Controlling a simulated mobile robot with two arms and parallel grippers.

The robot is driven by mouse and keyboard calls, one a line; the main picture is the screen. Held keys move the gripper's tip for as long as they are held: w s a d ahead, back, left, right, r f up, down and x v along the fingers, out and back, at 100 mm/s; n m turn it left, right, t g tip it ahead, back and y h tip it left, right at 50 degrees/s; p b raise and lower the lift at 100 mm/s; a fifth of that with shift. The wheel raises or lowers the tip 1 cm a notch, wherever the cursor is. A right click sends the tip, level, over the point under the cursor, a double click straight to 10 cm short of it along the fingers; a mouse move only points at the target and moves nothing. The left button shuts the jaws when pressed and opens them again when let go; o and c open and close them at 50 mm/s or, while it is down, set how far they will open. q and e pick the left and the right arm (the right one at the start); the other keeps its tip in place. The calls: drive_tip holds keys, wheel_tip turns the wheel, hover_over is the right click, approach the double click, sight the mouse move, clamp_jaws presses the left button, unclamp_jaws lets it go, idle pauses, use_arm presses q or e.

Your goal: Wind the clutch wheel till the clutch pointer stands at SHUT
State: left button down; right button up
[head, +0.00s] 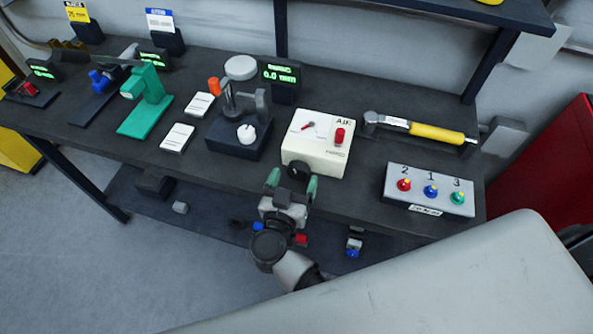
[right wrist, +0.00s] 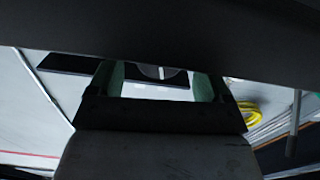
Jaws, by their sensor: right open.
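A cream box (head: 316,155) stands near the front edge of the bench. Its top has a dial with a red pointer (head: 309,125) and a red knob (head: 340,134). The dial lettering is too small to read, so I cannot tell which mark the pointer stands at. A dark round wheel (head: 298,169) shows at the box's front. My right gripper (head: 292,182) is open, its green fingertips on either side of the wheel; contact cannot be told. In the right wrist view a round grey face with a white mark (right wrist: 157,72) shows between the fingers (right wrist: 157,82). My left gripper is out of view.
Right of the box lie a yellow-handled tool (head: 436,133) and a grey panel with three coloured buttons (head: 428,191). Left of it stand a dark-based device with a white knob (head: 239,139) and a green stand (head: 147,105). The bench front edge runs beside my right gripper.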

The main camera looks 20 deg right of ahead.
drive_tip(key=shift+x, duration=1)
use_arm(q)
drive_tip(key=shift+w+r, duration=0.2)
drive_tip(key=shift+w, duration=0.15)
use_arm(e)
drive_tip(key=shift+c, duration=0.2)
drive_tip(key=c, duration=0.9)
drive_tip(key=shift+s+r+m+p, duration=0.1)
drive_tip(key=shift+m+p, duration=0.35)
drive_tip(key=shift+m, duration=0.25)
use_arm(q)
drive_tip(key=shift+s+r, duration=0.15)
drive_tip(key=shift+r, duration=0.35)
use_arm(e)
drive_tip(key=shift+m, duration=0.8)
drive_tip(key=o, duration=0.9)
drive_tip(key=shift+o, duration=0.2)
